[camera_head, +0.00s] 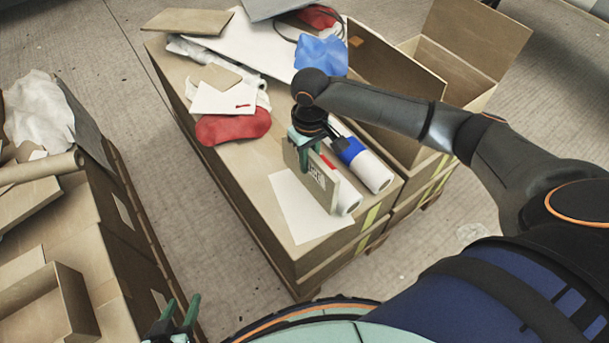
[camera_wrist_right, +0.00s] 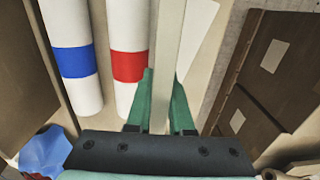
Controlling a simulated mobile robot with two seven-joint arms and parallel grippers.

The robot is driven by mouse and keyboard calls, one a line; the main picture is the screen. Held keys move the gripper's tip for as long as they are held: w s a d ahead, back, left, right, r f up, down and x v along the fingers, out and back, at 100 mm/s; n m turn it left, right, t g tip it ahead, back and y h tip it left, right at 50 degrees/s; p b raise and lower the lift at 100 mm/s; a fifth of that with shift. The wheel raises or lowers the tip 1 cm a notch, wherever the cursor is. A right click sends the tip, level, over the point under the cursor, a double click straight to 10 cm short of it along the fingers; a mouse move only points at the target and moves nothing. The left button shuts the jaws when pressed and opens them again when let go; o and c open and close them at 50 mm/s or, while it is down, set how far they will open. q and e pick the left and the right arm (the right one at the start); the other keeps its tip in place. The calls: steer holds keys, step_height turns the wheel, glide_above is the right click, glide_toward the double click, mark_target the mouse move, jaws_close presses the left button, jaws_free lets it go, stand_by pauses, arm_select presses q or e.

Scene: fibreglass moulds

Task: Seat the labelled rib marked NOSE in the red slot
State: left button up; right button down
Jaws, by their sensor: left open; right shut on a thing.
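My right gripper (camera_head: 308,143) is shut on a flat tan rib (camera_head: 331,192) with dark lettering on its face. The lettering is too small to read surely. The rib stands on edge above the box top, beside two white rolls. In the right wrist view the rib (camera_wrist_right: 166,60) shows edge-on between the green fingers (camera_wrist_right: 159,105). A red-banded roll (camera_wrist_right: 128,66) is just left of it, and a blue-banded roll (camera_wrist_right: 74,62) further left. I cannot make out a separate red slot. My left gripper (camera_head: 180,318) is open and empty at the bottom left.
A white sheet (camera_head: 295,217) lies on the box top (camera_head: 250,165) below the rib. A red cloth (camera_head: 232,127), a blue cloth (camera_head: 320,54) and cardboard pieces lie behind. An open carton (camera_head: 470,68) stands at the right. Bare floor separates the left boxes from this stack.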

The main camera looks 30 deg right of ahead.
steer(key=f, duration=0.2)
steer(key=a+f+b, duration=0.1)
steer(key=f, duration=0.1)
steer(key=shift+a+f, duration=0.1)
steer(key=shift+f, duration=0.1)
steer(key=c, duration=0.8)
jaws_free()
steer(key=shift+f, duration=0.15)
